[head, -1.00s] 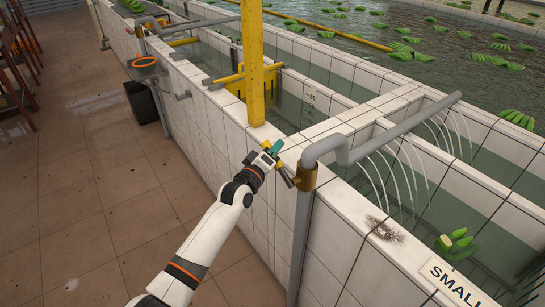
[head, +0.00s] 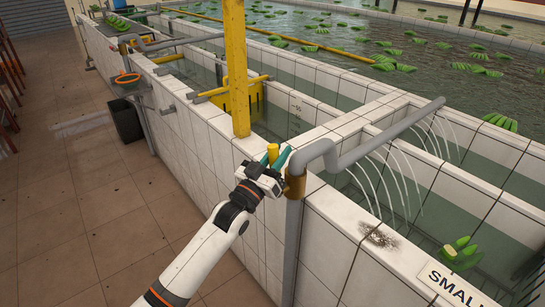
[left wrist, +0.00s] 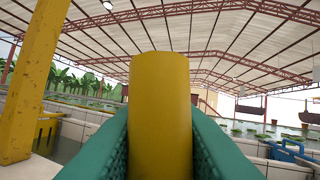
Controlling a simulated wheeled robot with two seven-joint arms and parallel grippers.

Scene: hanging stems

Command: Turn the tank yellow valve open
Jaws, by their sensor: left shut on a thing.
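The yellow valve handle (head: 272,152) stands up between the teal fingers of my left gripper (head: 274,158) in the head view. In the left wrist view the handle (left wrist: 160,115) fills the middle, with a teal finger against each side, so the left gripper (left wrist: 160,140) is shut on it. The brass valve body (head: 295,187) sits on the grey pipe (head: 291,250) just right of the gripper. The joint between handle and body is mostly hidden by my gripper. My right gripper is not in view.
The upper pipe (head: 385,135) reaches over the white-tiled tank wall (head: 330,215), and thin water streams fall from it. A yellow post (head: 236,75) stands close behind my gripper. Green banana bunches (head: 460,252) float in the tanks. The tiled floor at left is open.

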